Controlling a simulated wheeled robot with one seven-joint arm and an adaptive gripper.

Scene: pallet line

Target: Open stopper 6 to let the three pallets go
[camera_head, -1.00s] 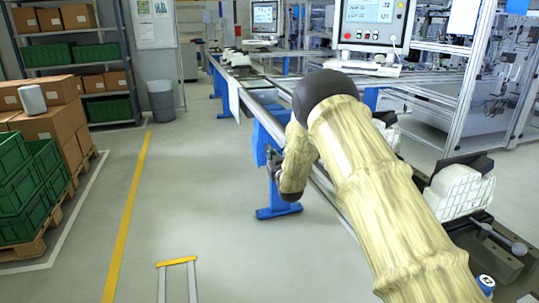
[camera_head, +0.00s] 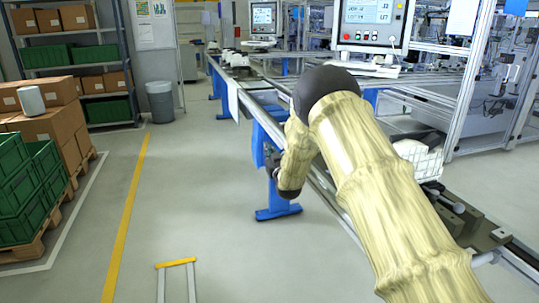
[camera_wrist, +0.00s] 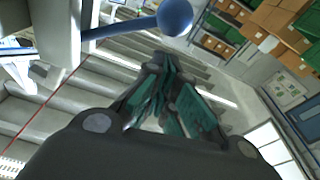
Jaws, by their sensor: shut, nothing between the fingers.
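In the wrist view my gripper (camera_wrist: 170,78) is shut and empty, its teal-padded fingers together. A blue ball knob (camera_wrist: 175,16) on a rod shows just beyond the fingertips, at the top of that view. A gap shows between knob and fingers; whether they touch I cannot tell. No number is readable on it, so I cannot tell whether it belongs to stopper 6. In the head view a pallet load, a white housing (camera_head: 424,158), sits on the line right of my arm.
The conveyor (camera_head: 262,118) with blue legs runs away to the back. A screen panel (camera_head: 372,20) stands over it. Green crates (camera_head: 25,190) and cartons (camera_head: 58,128) stand at the left. The floor between the yellow line (camera_head: 128,215) and the conveyor is mostly clear.

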